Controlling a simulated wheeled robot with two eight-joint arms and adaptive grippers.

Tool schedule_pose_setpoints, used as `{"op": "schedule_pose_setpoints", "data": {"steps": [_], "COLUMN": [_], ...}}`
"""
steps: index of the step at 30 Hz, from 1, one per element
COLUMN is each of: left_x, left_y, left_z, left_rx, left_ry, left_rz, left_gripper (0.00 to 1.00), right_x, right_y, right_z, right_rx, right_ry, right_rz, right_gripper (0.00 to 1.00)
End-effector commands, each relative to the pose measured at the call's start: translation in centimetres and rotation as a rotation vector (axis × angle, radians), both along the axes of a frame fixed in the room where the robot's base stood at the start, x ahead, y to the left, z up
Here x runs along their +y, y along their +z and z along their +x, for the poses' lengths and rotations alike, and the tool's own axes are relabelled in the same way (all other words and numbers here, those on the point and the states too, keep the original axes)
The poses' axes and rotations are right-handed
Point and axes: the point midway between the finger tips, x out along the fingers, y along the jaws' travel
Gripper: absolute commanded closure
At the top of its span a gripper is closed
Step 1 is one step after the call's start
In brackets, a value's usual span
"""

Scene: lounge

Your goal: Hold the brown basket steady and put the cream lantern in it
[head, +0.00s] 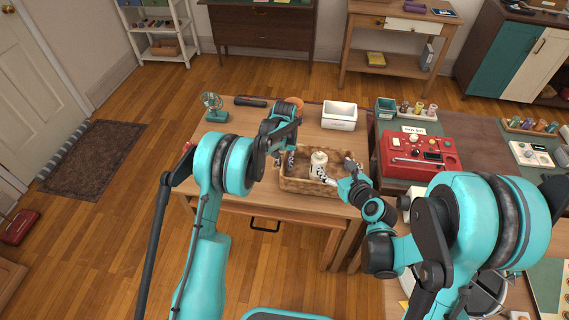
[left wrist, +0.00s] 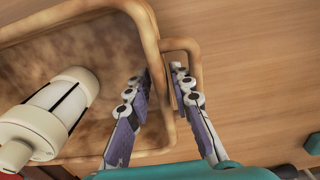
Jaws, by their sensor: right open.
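The brown basket (head: 297,186) sits on the wooden table in front of me. The cream lantern (head: 318,158) is upright inside the basket's outline, near its middle; its base is partly hidden. In the left wrist view the lantern (left wrist: 62,105) shows at the left, apart from my left fingers. My left gripper (left wrist: 164,75) is at the basket's left end, shut on its wall by the handle, one finger inside and one outside. My right gripper (head: 338,172) is open at the lantern's right side, over the basket's right part; I cannot tell if it touches the lantern.
A white bin (head: 339,116) and a small teal fan (head: 213,106) stand on the same table behind the basket. A red device (head: 420,153) is on the dark table to the right.

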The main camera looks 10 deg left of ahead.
Motion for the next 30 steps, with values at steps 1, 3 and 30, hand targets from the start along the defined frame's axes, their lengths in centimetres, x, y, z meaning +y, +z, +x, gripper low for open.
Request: {"op": "schedule_pose_setpoints", "data": {"steps": [1,3,30], "left_x": [0.0,0.0,0.0], "left_y": [0.0,0.0,11.5], "left_z": [0.0,0.0,0.0], "left_rx": [0.0,0.0,0.0], "left_ry": [0.0,0.0,0.0], "left_rz": [0.001,0.001,0.001], "left_gripper": [0.7,0.7,0.7], "right_x": [0.0,0.0,0.0], "right_y": [0.0,0.0,0.0], "right_z": [0.0,0.0,0.0], "right_rx": [0.0,0.0,0.0], "right_ry": [0.0,0.0,0.0], "right_rz": [0.0,0.0,0.0], "right_gripper": [0.26,0.26,0.26]}}
